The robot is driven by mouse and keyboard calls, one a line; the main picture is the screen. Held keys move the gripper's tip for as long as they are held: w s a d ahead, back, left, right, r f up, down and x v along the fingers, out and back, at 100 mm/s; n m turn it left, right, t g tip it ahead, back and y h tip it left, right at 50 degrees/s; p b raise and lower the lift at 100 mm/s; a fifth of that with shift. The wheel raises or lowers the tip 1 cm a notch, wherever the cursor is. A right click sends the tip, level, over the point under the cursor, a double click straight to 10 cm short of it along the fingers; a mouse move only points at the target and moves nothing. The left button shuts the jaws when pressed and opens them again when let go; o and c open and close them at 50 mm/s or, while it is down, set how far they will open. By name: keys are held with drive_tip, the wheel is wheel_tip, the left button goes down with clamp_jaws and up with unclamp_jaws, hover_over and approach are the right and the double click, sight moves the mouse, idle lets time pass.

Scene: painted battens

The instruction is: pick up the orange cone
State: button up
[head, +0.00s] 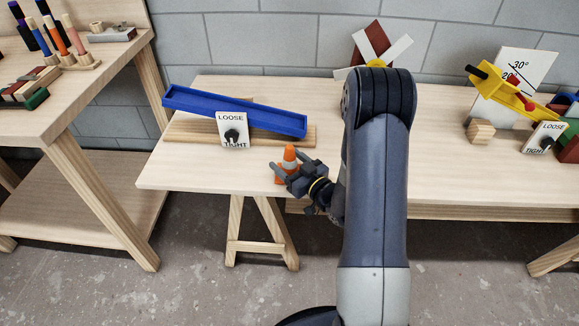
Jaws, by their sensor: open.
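The orange cone (289,157) with a pale band stands upright near the front edge of the wooden bench (180,170). My gripper (282,172) is at the cone, reaching in from the right and front. Its jaws are open, and the fingers hide part of the cone's lower body. I cannot tell whether a finger touches the cone. A bit of the cone's orange base shows between the fingers.
A blue channel (235,108) on a wooden base with a LOOSE/TIGHT dial (232,130) lies behind the cone. A pinwheel-like piece (373,45) and a yellow clamp-like device (500,85) stand farther right. Another table (90,95) is at left. The bench's left front corner is clear.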

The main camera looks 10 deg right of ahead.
drive_tip(key=shift+x, duration=0.75)
drive_tip(key=shift+c, duration=0.4)
drive_tip(key=c, duration=1)
